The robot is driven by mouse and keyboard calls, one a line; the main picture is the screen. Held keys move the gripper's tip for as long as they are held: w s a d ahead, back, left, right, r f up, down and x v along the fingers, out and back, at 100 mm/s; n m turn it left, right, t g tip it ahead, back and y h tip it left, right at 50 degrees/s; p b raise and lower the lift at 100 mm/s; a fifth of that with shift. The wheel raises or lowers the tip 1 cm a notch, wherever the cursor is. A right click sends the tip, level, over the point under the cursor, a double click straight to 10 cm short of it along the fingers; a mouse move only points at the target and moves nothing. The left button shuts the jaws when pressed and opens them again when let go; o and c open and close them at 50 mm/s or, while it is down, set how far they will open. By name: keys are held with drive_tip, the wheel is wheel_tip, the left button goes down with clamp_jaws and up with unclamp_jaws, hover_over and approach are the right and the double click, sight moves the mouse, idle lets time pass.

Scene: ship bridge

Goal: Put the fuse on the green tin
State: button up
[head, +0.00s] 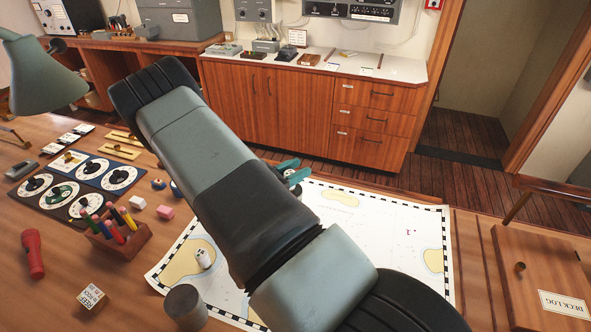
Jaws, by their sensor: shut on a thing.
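My arm crosses the middle of the head view and covers much of the desk. My gripper's fingers cannot be made out, and whatever they hold is hidden. I cannot pick out the fuse. No green tin shows clearly; it may be behind my arm. A grey cylinder (185,306) stands upright at the chart's lower left corner. A small white object with dark spots (204,258) is on the chart (398,225). A teal and dark shape (291,171) pokes out beside my arm near the chart's far edge; I cannot tell what it is.
The wooden desk carries dial panels (60,200), a pencil holder (120,244), a red flashlight (33,254), a lettered cube (92,297) and a pink block (165,212) on the left. A green lamp (42,75) overhangs there. A deck log (540,280) lies right. The chart's right part is clear.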

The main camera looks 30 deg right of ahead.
drive_tip(key=o, duration=1)
drive_tip(key=shift+f, duration=0.1)
drive_tip(key=shift+o, duration=0.2)
